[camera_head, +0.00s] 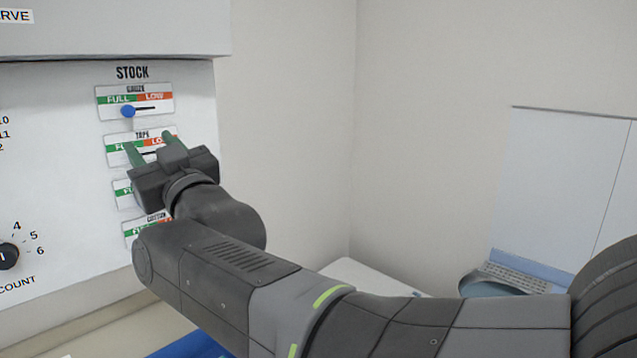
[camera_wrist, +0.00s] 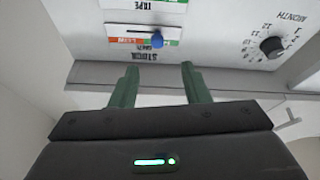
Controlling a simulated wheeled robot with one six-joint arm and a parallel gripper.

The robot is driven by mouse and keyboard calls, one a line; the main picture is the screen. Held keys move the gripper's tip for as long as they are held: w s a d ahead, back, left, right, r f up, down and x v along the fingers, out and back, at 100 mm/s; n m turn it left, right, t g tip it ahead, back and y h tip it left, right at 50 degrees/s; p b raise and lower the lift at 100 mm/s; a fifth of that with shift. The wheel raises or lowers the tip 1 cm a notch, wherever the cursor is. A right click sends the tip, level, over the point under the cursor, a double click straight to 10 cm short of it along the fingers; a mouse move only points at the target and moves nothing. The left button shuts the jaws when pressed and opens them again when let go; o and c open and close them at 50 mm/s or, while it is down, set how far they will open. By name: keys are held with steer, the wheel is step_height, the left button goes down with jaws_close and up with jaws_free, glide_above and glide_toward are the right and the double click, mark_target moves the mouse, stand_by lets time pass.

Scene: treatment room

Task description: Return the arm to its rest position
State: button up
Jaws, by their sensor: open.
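My gripper (camera_head: 150,140) is open and empty, its two green fingers apart, in front of the white panel (camera_head: 60,170). In the head view it overlaps the TAPE row and hides part of the rows below. In the wrist view the open fingers (camera_wrist: 160,68) point toward the panel's STOCK part, seen upside down. The gauze slider's blue knob (camera_head: 128,111) stands at the FULL side, and it also shows in the wrist view (camera_wrist: 158,40), apart from the fingers. My arm stretches from the lower right toward the panel.
A round dial (camera_head: 8,256) sits on the panel at the left. At the right are a tall white board (camera_head: 560,170), a keyboard (camera_head: 515,276) and a blue-grey rounded thing (camera_head: 490,288). A blue surface (camera_head: 190,346) shows below my arm. The plain wall (camera_head: 290,120) borders free space above my arm.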

mark_target(130, 113)
steer(key=p+x, duration=0.3)
steer(key=x, duration=0.8)
steer(key=shift+w+r, duration=0.1)
steer(key=b+v, duration=0.4)
steer(key=v, duration=1)
steer(key=p+x, duration=0.4)
steer(key=x, duration=1)
steer(key=shift+w+r+p, duration=0.15)
steer(key=shift+w+p, duration=0.05)
steer(key=shift+p, duration=0.35)
steer(key=shift+w+d, duration=0.55)
steer(key=shift+d, duration=0.05)
steer(key=shift+s+a+f, duration=0.1)
steer(key=shift+f, duration=0.1)
